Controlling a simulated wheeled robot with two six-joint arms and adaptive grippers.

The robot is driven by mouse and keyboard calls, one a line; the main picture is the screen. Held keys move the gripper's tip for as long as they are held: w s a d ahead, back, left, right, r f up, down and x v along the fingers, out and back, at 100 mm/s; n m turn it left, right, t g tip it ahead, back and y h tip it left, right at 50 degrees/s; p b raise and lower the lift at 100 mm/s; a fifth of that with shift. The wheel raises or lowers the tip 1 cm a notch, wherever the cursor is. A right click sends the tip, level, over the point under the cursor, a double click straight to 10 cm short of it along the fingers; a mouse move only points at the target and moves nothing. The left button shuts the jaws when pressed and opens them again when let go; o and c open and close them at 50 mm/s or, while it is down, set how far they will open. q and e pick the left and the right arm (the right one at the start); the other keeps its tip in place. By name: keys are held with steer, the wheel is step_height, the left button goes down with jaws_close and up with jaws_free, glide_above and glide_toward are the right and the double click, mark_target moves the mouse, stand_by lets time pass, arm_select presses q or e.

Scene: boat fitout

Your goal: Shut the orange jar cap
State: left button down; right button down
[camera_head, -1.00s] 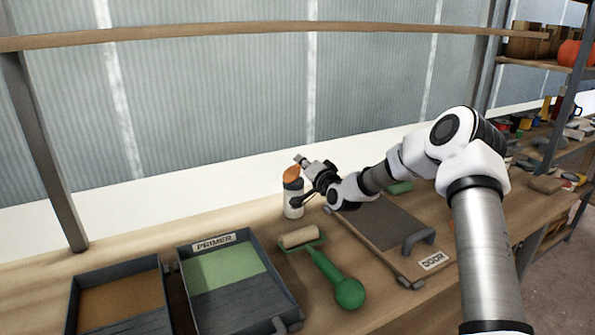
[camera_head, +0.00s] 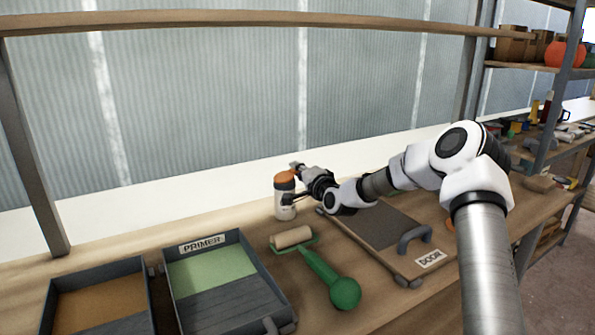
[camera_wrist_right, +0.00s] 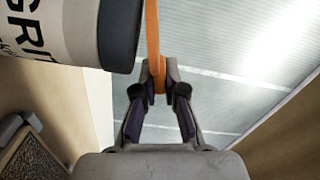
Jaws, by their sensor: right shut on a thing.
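The jar (camera_head: 285,208) stands upright on the bench, white with a dark collar and an orange cap (camera_head: 283,180) on top. In the right wrist view the jar (camera_wrist_right: 70,30) shows part of a "GRIT" label, and the cap (camera_wrist_right: 153,35) is a thin orange edge close to the dark collar. Whether the cap sits fully down I cannot tell. My right gripper (camera_head: 293,182) is at the jar's right side; in the wrist view its fingertips (camera_wrist_right: 159,80) are shut on the cap's edge. My left gripper is not in view.
A door panel (camera_head: 375,222) with a handle lies right of the jar. A green-handled roller (camera_head: 320,268) lies in front. The primer tray (camera_head: 240,310) and another tray (camera_head: 148,300) stand at the left. A corrugated wall (camera_head: 220,100) closes the back.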

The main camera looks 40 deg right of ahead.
steer(key=c, duration=1.2)
jaws_free()
steer(key=v, duration=0.7)
steer(key=shift+s, duration=0.2)
